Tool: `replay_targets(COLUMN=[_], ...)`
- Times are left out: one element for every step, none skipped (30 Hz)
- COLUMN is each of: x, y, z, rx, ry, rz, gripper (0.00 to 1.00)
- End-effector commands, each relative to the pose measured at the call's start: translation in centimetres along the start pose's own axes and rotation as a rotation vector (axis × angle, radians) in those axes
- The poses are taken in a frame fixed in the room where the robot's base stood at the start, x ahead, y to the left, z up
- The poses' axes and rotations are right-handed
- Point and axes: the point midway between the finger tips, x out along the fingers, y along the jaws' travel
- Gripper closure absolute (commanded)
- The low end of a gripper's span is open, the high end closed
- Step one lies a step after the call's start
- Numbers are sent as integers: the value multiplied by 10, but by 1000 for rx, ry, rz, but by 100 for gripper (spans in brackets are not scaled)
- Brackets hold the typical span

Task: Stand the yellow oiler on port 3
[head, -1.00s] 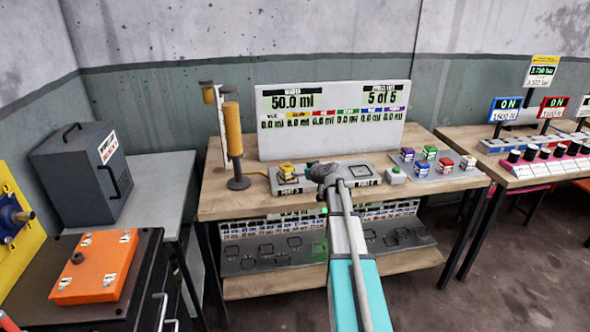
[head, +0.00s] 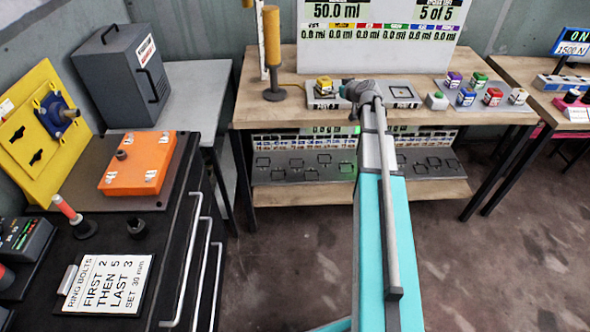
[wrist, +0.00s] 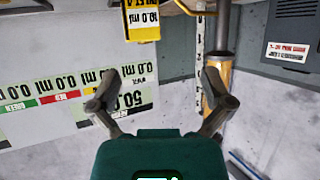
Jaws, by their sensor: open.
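The yellow oiler (head: 323,84) stands on the left end of the grey port plate (head: 334,102) on the workbench. Its yellow body with a white label also shows at the top of the wrist view (wrist: 142,22). My gripper (wrist: 161,88) is open and empty, its fingers wide apart, with the oiler beyond them and not between them. In the head view my arm's end hides the middle of the plate. An empty outlined square (head: 398,90) shows at the plate's right end; its front label is too small to read surely.
A tall yellow cylinder stand (head: 272,45) is at left. The display board (head: 372,55) stands behind. A lower shelf (head: 300,194) holds an outlined mat.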

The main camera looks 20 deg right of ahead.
Motion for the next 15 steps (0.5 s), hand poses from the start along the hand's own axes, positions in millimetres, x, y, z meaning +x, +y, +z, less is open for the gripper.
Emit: replay_targets(x=[-2,-2,-3,-3,-5,-7,-9,-12,-17,-21,-26,-33,-38,-44,-53], y=[-16,-25,-40,-52,-65,-84,-98,-113,-132,-147,-161,-179,-192,-204,-219], z=[5,8,14,19,24,32,39,46,56,64,72,83,92,100,111], rx=[2,4,9,12,15,21,26,31,39,44,49,56,61,66,72], ry=[-21,-39,-66,-90,-118,-158,-191,-227,-279,-319,-361,-418,-461,-504,-562], rz=[-20,-34,-54,-71,-87,-110,-126,-142,-160,-173,-183,-193,-198,-200,-200], gripper=[0,0,0,0,0,0,0,0,0,0,0,0,0,0,0])
